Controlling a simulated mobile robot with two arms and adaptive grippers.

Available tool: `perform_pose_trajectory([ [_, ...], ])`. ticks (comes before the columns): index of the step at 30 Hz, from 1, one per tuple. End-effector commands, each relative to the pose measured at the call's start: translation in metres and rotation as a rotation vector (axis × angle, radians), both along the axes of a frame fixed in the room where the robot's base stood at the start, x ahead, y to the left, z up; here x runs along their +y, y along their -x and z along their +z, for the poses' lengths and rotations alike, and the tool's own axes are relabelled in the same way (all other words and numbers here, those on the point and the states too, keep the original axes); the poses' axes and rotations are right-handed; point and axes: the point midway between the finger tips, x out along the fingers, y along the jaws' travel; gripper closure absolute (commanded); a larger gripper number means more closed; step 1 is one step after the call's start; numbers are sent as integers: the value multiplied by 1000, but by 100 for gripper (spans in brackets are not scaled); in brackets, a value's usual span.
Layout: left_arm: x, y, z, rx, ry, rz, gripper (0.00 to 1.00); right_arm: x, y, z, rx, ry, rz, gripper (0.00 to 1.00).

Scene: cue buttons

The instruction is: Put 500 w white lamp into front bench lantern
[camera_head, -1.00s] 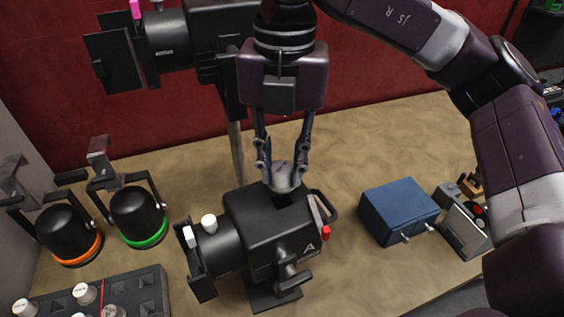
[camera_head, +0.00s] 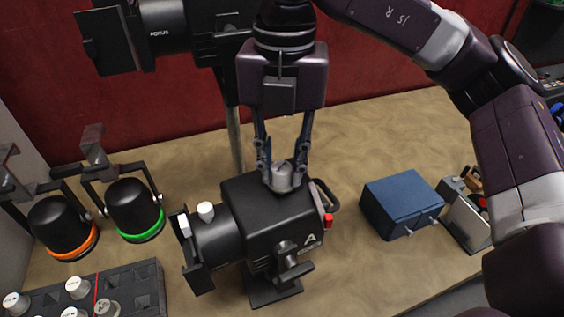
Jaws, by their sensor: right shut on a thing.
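The front bench lantern (camera_head: 262,228) is a black box-shaped housing with a barrel to the left, a red knob and a letter A on its side. My right gripper (camera_head: 283,170) points down over its top, shut on a pale grey-white lamp (camera_head: 283,180). The lamp sits at the lantern's top opening, its lower part hidden inside or behind the housing edge. I cannot read a rating on it. My left gripper is not in view.
A tray (camera_head: 148,285) of white-capped lamps stands at the lower left. Lanterns with an orange ring (camera_head: 72,246) and a green ring (camera_head: 150,230) stand left. Another black lantern (camera_head: 165,35) is on a stand behind. A blue box (camera_head: 402,200) is at right.

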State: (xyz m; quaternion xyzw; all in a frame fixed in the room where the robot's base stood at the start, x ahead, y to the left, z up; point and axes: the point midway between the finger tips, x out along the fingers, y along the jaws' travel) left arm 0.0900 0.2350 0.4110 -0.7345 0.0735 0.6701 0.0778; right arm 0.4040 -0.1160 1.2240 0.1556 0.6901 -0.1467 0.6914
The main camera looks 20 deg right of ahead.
Motion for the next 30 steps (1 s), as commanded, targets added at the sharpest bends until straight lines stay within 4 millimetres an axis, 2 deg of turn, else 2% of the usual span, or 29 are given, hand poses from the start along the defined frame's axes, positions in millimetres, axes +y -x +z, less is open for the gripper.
perform_pose_trajectory([
  [9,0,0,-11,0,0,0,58,0,0,-11,0,0,0,100],
  [19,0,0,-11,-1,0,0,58,0,0,-12,0,0,0,100],
  [20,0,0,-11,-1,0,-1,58,0,0,-12,0,0,0,77],
  [21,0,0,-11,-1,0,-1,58,0,0,-12,0,0,0,72],
  [25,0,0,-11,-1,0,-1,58,0,0,-12,0,0,0,58],
  [30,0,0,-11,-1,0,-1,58,0,0,-12,0,0,0,58],
])
